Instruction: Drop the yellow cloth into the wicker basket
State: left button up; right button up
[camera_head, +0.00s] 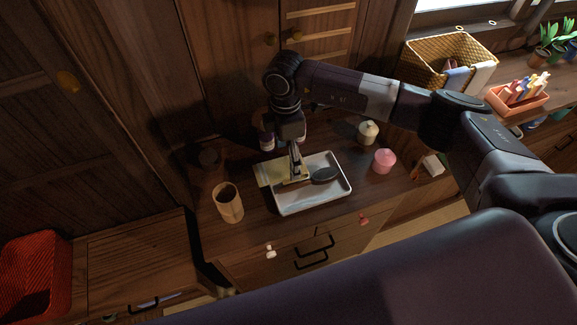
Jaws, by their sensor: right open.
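The yellow cloth (270,173) lies partly over the left rim of a white metal tray (283,208) on the wooden counter. My right gripper (295,177) points down at the cloth's right part, over the tray. It is open, and the fingertips are small and close to the cloth; I cannot tell whether they touch it. The wicker basket (417,60) stands at the back right with rolled cloths, blue (456,79) and white (482,74), at its front. My left gripper does not show.
A dark oval object (324,174) lies in the tray. A wooden cup (229,205) stands left of it; a pink pot (384,161) and a cream pot (368,132) stand right. An orange caddy (517,98) sits near the basket. A red basket (33,275) is at far left.

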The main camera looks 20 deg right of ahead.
aim_at(288, 166)
notch_tip(288, 166, down, 3)
jog(key=shift+s+d+r, duration=0.1)
jog(key=shift+d, duration=0.05)
jog(key=shift+f, duration=0.35)
dwell(0.4)
jog(key=c, duration=1.2)
jog(key=shift+r, duration=0.3)
notch_tip(288, 166, up, 20)
jog(key=shift+f+b, duration=0.1)
jog(key=shift+b, duration=1.15)
